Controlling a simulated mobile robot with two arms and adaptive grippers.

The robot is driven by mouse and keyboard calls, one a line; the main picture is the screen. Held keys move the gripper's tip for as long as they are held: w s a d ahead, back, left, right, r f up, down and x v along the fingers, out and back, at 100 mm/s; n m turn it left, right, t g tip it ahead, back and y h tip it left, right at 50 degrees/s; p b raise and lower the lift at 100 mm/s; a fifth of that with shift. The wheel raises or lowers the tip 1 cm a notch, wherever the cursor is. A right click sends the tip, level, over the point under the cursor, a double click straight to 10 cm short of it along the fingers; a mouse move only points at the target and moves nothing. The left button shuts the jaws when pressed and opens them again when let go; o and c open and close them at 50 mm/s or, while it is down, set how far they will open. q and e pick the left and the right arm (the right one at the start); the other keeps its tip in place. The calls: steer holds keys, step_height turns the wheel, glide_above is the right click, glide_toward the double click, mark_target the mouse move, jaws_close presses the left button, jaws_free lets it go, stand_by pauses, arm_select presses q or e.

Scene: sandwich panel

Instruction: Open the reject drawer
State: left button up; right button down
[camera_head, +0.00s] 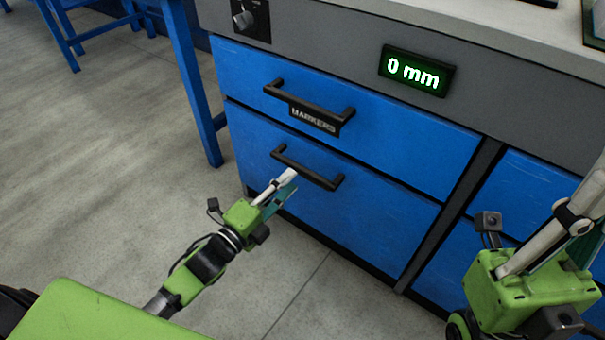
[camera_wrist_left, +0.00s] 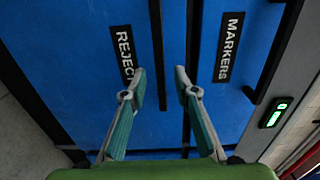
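The reject drawer (camera_head: 330,205) is the lower blue drawer in the head view, and its front looks shut. Its black bar handle (camera_head: 308,168) runs across its upper part. In the left wrist view the REJECT label (camera_wrist_left: 125,52) is beside this handle (camera_wrist_left: 157,50). My left gripper (camera_head: 287,182) is at the left part of the handle. In the wrist view its fingers (camera_wrist_left: 161,84) are open, with the handle's line between them; I cannot tell whether they reach around it. My right gripper (camera_head: 578,225) is at the right edge, its fingertips cut off.
The MARKERS drawer (camera_head: 400,135), with its own black handle (camera_head: 310,103), is directly above and shut. A green display (camera_head: 417,72) reads 0 mm. A knob (camera_head: 243,18) sits on the grey panel. More blue drawer fronts (camera_head: 535,190) are at the right.

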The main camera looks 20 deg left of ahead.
mark_target(300, 172)
arm_select(q)
steer(key=b+x, duration=0.1)
steer(key=x, duration=0.5)
steer(key=shift+w+b, duration=0.2)
steer(key=shift+b, duration=0.2)
jaws_close()
